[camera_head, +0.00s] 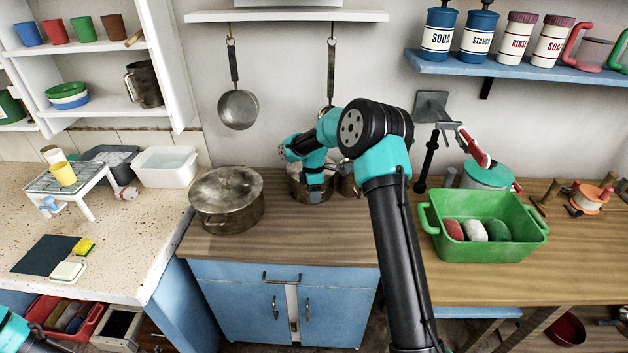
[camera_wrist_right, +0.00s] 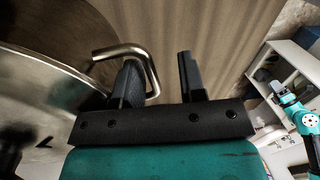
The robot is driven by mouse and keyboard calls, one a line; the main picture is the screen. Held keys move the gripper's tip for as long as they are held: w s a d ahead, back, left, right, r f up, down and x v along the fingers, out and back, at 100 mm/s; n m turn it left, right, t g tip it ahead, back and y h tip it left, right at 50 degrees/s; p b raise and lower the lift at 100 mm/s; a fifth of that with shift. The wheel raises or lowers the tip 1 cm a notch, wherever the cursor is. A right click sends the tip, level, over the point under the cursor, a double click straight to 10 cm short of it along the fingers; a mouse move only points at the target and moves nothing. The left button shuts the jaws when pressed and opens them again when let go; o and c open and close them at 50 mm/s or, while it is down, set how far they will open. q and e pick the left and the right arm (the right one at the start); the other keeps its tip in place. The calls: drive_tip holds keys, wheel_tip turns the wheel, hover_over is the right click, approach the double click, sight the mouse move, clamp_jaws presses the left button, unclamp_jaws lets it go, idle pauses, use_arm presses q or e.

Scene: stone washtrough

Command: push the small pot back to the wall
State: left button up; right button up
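The small pot (camera_head: 318,192) is a metal pot on the wooden counter near the wall, partly hidden behind my right wrist. My right gripper (camera_head: 316,193) is down at it, its fingertips hidden in the head view. In the right wrist view, the fingers (camera_wrist_right: 160,80) stand apart. A bent metal handle (camera_wrist_right: 122,50) loops around the left finger, and a shiny pot wall and rim (camera_wrist_right: 45,85) fill the left side. I cannot tell whether the fingers touch the pot. My left arm shows at the lower left corner, its gripper not clear.
A large lidded pot (camera_head: 228,197) stands close on the left. Another small metal vessel (camera_head: 347,186) stands just right of the small pot. A ladle (camera_head: 238,108) hangs on the wall above. A green basin (camera_head: 485,240) with coloured lumps sits right of my arm. The front counter is clear.

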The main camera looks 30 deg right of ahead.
drive_tip(key=w+d+r, duration=0.1)
drive_tip(key=w+r, duration=0.2)
drive_tip(key=r, duration=1.4)
drive_tip(key=shift+d, duration=0.15)
